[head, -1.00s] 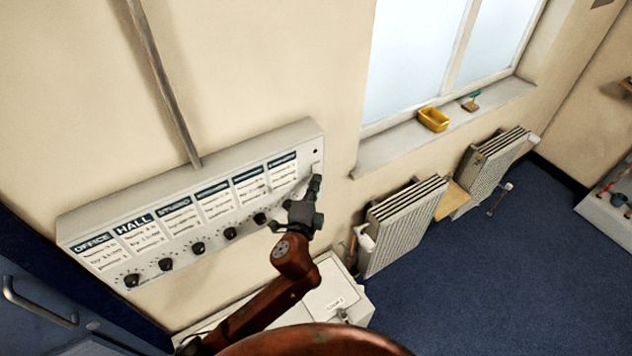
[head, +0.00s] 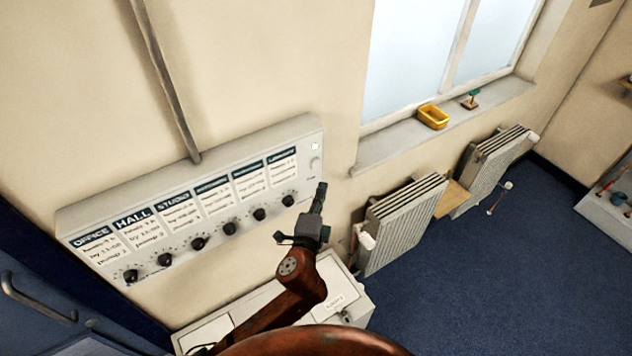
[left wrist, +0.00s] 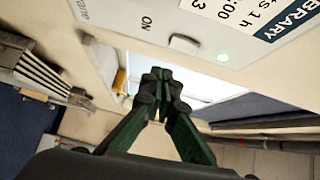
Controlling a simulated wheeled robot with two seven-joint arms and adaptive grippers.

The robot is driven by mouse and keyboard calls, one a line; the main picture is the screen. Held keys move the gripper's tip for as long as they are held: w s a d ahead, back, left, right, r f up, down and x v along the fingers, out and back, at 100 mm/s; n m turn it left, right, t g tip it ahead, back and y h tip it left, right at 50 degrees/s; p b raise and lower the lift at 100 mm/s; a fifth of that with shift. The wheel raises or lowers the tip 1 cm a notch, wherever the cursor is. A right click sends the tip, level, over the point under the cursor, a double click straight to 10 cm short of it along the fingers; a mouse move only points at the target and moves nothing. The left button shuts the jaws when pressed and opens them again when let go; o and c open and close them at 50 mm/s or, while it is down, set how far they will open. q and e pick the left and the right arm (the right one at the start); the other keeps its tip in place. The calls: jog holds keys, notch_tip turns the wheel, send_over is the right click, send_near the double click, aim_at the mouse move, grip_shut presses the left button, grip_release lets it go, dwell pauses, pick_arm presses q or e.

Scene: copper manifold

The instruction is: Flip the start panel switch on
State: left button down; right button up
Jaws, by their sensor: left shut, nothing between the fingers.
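The start panel (head: 135,208) is a long pale grey box on the wall, with labelled cards and a row of black knobs. Its small pale switch (head: 314,164) is at the right end, below a lit white indicator light (head: 315,147). My right gripper is out of view.
A white cabinet (head: 215,328) stands below the panel. Two radiators (head: 402,225) are on the wall to the right, under a window sill (head: 377,150) with a yellow tray (head: 433,117). The blue floor at right is mostly clear.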

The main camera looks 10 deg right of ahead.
pick_arm(q)
jog(key=f+b+v, duration=0.1)
jog(key=v, duration=0.7)
jog(key=shift+s+a, duration=0.25)
jog(key=shift+a, duration=0.05)
jog(key=shift+f, duration=0.1)
